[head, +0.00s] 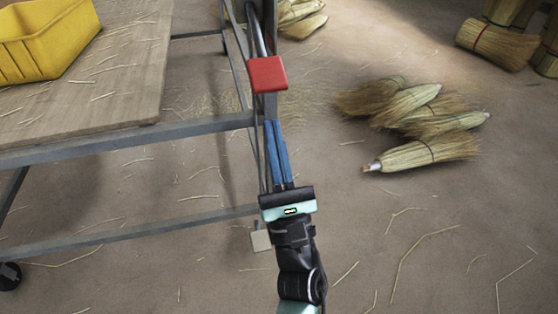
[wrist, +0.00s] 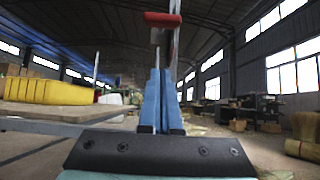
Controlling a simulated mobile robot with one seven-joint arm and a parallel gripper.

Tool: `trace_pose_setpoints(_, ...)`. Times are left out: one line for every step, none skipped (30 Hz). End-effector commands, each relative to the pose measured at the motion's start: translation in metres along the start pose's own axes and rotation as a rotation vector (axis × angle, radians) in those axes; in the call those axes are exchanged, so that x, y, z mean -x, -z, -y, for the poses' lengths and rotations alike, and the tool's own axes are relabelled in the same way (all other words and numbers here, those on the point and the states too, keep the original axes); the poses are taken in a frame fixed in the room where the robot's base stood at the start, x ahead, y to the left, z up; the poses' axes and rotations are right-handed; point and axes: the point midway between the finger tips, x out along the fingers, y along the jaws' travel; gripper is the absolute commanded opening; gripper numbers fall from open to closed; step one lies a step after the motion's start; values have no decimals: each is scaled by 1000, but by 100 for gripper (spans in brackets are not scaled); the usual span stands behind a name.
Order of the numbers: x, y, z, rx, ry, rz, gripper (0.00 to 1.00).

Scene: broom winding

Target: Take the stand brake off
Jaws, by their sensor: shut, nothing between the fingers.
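A red block-like handle (head: 267,73), likely the stand brake, sits on a dark upright bar (head: 270,105) at the corner of the stand (head: 130,127). In the wrist view the red handle (wrist: 162,18) lies across the top of its bar, ahead of my fingers. My gripper (head: 272,125) has blue fingers pressed together with nothing between them. In the head view the fingertips appear just below the red handle, in line with its bar. In the wrist view the fingertips (wrist: 160,72) point toward it, and a gap shows. Contact is not visible.
A yellow bin (head: 45,40) sits on the stand's wooden top (head: 120,85). A caster (head: 9,275) shows at lower left. Several brooms (head: 430,150) lie on the floor to the right. The floor at lower right is clear except for straw.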

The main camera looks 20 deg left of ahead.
Motion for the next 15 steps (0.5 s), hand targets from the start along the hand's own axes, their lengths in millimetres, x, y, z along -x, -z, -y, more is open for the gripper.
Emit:
trace_pose_setpoints(-12,1,-1,1,-4,5,0)
trace_pose_setpoints(-18,0,-1,1,-3,5,0)
trace_pose_setpoints(-27,1,-1,0,-4,4,0)
trace_pose_setpoints(-33,1,-1,0,-3,4,0)
trace_pose_setpoints(-38,1,-1,-1,-3,4,0)
trace_pose_setpoints(-42,-5,0,1,0,2,0)
trace_pose_setpoints(-43,-12,0,2,0,2,0)
trace_pose_setpoints(-43,-16,0,2,1,1,0)
trace_pose_setpoints(-44,-21,0,1,2,0,0)
trace_pose_setpoints(-45,-25,0,2,2,0,0)
trace_pose_setpoints(-46,-28,0,1,1,0,0)
trace_pose_setpoints(-47,-31,0,1,1,0,0)
trace_pose_setpoints(-48,-33,0,0,0,0,0)
trace_pose_setpoints(-48,-35,0,0,1,0,0)
trace_pose_setpoints(-48,-37,0,0,1,-1,0)
